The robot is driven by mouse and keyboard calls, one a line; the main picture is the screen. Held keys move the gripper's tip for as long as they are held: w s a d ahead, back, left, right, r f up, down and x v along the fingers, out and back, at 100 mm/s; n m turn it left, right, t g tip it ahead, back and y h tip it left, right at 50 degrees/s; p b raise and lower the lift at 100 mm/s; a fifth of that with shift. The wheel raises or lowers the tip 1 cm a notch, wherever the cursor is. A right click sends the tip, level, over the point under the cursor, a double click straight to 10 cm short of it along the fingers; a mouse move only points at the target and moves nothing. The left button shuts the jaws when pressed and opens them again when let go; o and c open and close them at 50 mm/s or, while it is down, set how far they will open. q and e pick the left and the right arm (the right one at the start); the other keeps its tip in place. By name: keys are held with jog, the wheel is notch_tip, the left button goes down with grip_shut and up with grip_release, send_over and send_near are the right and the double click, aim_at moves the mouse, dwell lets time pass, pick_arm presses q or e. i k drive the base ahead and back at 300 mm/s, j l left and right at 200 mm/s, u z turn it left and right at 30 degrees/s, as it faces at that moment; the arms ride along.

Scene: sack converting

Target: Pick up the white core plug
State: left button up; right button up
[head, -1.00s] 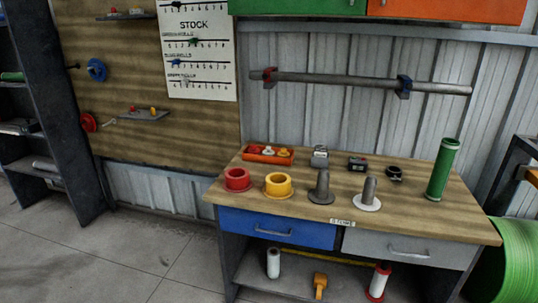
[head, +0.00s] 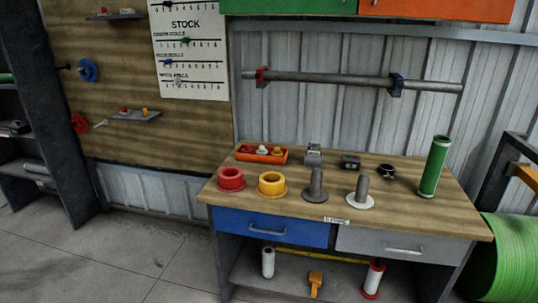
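A small white piece (head: 262,150), which looks like the white core plug, sits in an orange tray (head: 261,160) at the back left of the workbench. A red piece and a yellow-orange piece lie on either side of it in the tray. It is small here, so its exact shape is unclear. A grey post on a white round base (head: 360,203) also stands near the bench's front edge. Neither of my grippers shows in the head view.
The wooden bench (head: 420,215) also holds a red ring (head: 231,179), a yellow ring (head: 271,185), a dark flanged post (head: 316,187), small devices and a tall green tube (head: 433,168). A blue drawer (head: 270,228) and a grey drawer (head: 400,245) are shut below.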

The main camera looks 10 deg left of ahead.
aim_at(261, 150)
jog(key=i+j+z, duration=0.2)
jog(key=i+j, duration=0.15)
jog(key=i+j+z, duration=0.2)
jog(key=j, duration=0.35)
jog(key=i, duration=0.05)
